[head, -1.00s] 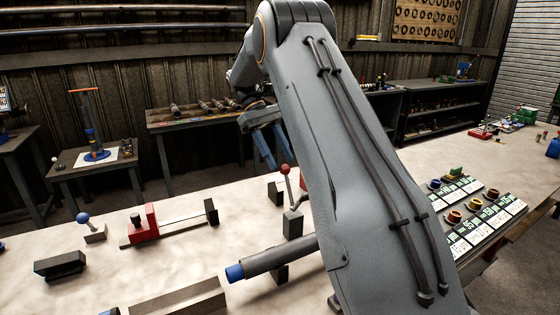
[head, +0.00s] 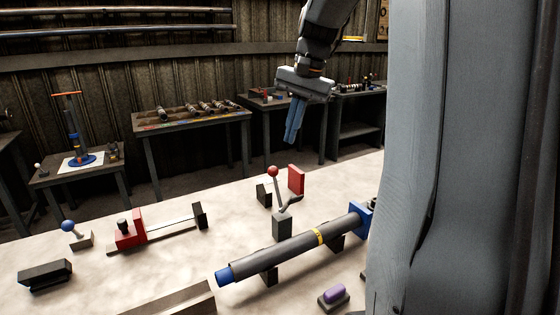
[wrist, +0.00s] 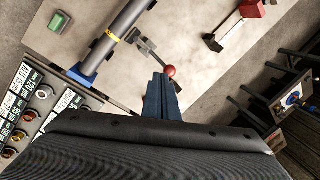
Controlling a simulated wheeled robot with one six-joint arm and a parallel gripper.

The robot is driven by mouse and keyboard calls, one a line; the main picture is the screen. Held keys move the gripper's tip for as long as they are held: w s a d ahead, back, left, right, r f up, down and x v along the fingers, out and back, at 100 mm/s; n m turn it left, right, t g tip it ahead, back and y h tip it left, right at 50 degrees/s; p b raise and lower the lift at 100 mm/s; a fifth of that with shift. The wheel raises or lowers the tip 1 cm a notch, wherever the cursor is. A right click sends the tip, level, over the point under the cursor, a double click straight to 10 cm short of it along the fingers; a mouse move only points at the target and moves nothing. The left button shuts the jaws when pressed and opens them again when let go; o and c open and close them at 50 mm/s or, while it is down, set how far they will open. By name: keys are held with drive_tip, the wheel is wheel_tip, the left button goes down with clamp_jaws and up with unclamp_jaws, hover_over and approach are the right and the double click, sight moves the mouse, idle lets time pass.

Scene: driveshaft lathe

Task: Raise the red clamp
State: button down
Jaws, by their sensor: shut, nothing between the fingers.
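A lever with a red ball knob (head: 273,171) stands on a grey block (head: 282,226) on the workbench, tilted a little from upright. A red plate (head: 296,180) shows just behind it. A grey driveshaft (head: 290,249) with a blue end and a yellow band lies on supports beside it. My gripper (head: 291,139) has its blue fingers shut and empty, pointing down, above and behind the red knob and apart from it in the head view. In the wrist view the red knob (wrist: 170,71) appears right at the fingertips (wrist: 159,78); the depth gap is unclear there.
A blue-knobbed lever (head: 68,226) and a red block on a slide bar (head: 130,233) stand at the left of the bench. A purple button (head: 334,294) sits in front of the shaft. Side tables (head: 190,121) stand behind.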

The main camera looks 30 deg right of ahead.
wheel_tip(320, 180, up, 2)
drive_tip(key=s+m+t, duration=0.3)
drive_tip(key=m, duration=0.1)
drive_tip(key=p, duration=0.3)
approach(276, 169)
drive_tip(key=x, duration=0.5)
drive_tip(key=shift+s+f, duration=0.15)
drive_tip(key=shift+f, duration=0.05)
drive_tip(key=shift+w+a+f+p, duration=0.15)
drive_tip(key=shift+w+f+p, duration=0.15)
drive_tip(key=shift+w+f, duration=0.2)
drive_tip(key=w, duration=0.2)
drive_tip(key=w+f, duration=0.1)
drive_tip(key=w, duration=0.1)
drive_tip(key=shift+f, duration=0.15)
drive_tip(key=shift+s, duration=0.1)
drive_tip(key=w+r+v, duration=0.1)
drive_tip(key=w+v, duration=0.1)
drive_tip(key=v, duration=1.1)
drive_tip(key=shift+r, duration=0.35)
